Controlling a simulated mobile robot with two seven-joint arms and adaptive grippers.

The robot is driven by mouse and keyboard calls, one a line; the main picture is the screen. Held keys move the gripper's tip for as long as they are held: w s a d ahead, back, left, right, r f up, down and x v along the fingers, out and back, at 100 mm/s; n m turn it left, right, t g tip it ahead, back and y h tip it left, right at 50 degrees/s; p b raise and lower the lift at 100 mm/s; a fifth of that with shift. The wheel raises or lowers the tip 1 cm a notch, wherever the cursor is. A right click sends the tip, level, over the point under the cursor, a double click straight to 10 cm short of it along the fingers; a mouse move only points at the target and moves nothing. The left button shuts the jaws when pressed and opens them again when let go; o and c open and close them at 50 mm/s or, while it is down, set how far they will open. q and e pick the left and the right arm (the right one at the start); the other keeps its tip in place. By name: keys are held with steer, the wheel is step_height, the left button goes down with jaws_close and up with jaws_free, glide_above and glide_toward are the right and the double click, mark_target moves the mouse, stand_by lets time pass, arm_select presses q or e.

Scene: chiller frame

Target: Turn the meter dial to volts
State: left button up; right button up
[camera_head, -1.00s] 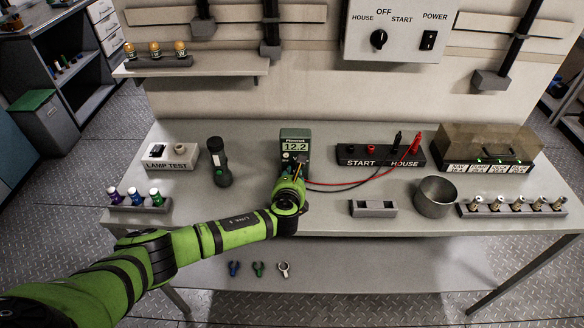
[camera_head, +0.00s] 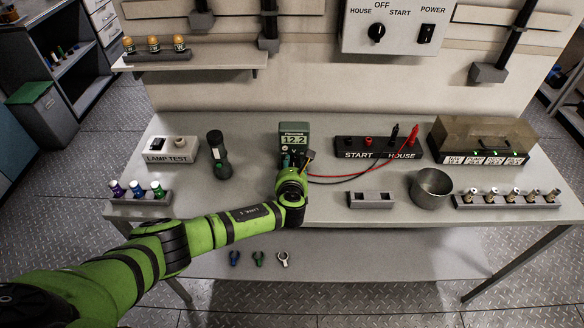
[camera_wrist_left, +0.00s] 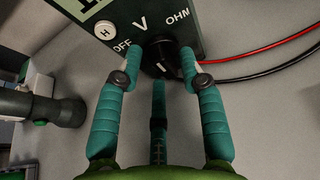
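The green meter (camera_head: 294,130) stands upright on the bench, and its screen reads 12.2. In the left wrist view its face shows OFF at left, V at top and OHM at right around a black dial (camera_wrist_left: 160,57). The dial has a short white mark; the fingers and viewing angle leave its exact setting unclear. My left gripper (camera_wrist_left: 161,58) has its teal fingers apart, one on each side of the dial, with slight gaps seeming to show. In the head view the left gripper (camera_head: 295,163) is just in front of the meter. My right gripper is out of view.
Red and black leads run right from the meter to the START/HOUSE block (camera_head: 378,150). A flashlight (camera_head: 218,155) and lamp test box (camera_head: 170,150) stand left. A grey holder (camera_head: 370,200) and metal cup (camera_head: 431,187) stand right. Bench space beside the arm is clear.

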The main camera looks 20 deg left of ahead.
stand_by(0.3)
arm_select(q)
steer(key=shift+s+d+r, duration=0.15)
steer(key=shift+s+d, duration=0.05)
steer(key=shift+s, duration=0.35)
steer(key=v, duration=1.1)
steer(key=shift+w+a, duration=0.1)
